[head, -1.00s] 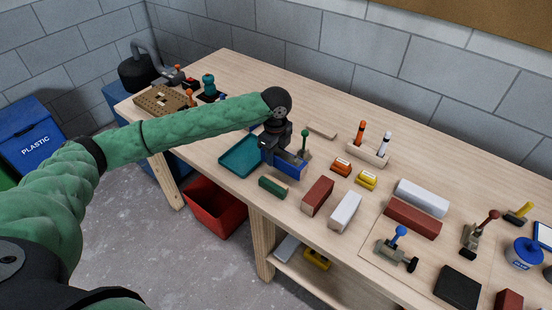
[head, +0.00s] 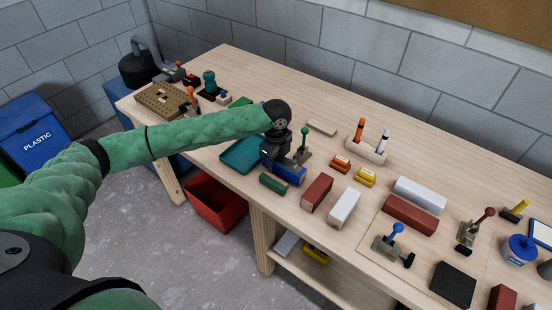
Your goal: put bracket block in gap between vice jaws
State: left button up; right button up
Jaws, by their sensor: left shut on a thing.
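My left gripper (head: 283,164) is shut on a blue block (head: 291,175) and points down over the middle of the bench. The gripper hides part of this block, and I cannot tell whether it touches the bench top. No label marks it as the bracket block. I cannot pick out the vice jaws or the gap between them with certainty. A dark green block (head: 273,183) lies just in front of the blue block. A green-handled clamp (head: 304,145) stands close behind the gripper. My right gripper is not in view.
A teal tray (head: 241,155) is left of the gripper. A red block (head: 317,193) and a white block (head: 344,207) lie to its right. Orange (head: 341,163) and yellow (head: 366,177) pieces sit behind them. A blue-handled clamp (head: 394,244) stands farther right.

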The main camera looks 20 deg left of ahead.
pick_arm(q)
jog(key=shift+f, duration=0.35)
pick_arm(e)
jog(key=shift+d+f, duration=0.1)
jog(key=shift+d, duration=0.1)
pick_arm(q)
jog(key=o, duration=1.1)
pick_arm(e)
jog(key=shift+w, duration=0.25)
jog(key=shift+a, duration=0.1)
pick_arm(q)
jog(key=shift+w+r, duration=0.2)
jog(key=shift+r, duration=0.4)
notch_tip(320, 180, up, 12)
jog(key=b, duration=0.4)
jog(key=shift+s+b, duration=0.15)
jog(key=shift+b, duration=0.2)
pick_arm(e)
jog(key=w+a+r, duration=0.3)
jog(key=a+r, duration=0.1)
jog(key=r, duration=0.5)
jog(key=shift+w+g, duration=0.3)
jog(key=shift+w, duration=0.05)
